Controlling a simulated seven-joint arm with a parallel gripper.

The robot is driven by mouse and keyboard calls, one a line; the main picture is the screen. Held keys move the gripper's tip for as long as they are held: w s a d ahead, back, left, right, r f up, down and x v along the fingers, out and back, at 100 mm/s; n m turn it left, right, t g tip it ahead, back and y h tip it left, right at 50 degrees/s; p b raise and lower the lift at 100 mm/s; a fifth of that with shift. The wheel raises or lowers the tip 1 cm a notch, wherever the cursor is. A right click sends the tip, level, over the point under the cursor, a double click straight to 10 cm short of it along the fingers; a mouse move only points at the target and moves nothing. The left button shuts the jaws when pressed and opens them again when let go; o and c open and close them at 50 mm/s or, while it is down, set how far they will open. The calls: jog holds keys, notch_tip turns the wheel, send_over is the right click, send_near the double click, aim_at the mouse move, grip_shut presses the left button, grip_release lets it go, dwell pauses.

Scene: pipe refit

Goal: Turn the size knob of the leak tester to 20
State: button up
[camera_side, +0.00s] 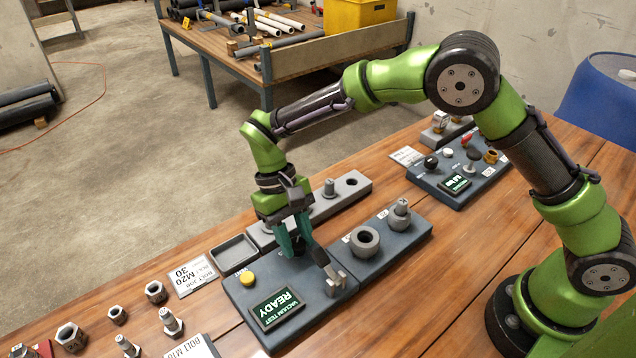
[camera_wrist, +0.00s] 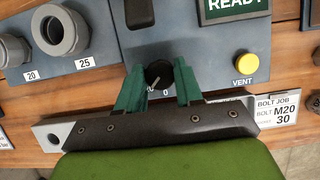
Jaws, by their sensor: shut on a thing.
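My gripper (camera_wrist: 158,90) has its two green fingers on either side of a small black knob (camera_wrist: 158,73) and is shut on it. The knob sits on the blue-grey vacuum test panel (camera_wrist: 210,50). Its white pointer line points down and left in the wrist view. A white 0 shows just below the knob; the fingers may hide other marks. In the side view my gripper (camera_side: 299,246) is down at the back part of the panel (camera_side: 235,290), and the knob is hidden there. The panel's display (camera_side: 276,308) reads READY.
A yellow VENT button (camera_wrist: 245,65) is right of the fingers in the wrist view. A gauge block with 20 and 25 rings (camera_wrist: 61,31) stands to the left.

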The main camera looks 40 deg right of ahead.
jog(key=o, duration=1)
jog(key=shift+o, duration=0.2)
jog(key=v, duration=1.7)
jog(key=shift+f, duration=0.1)
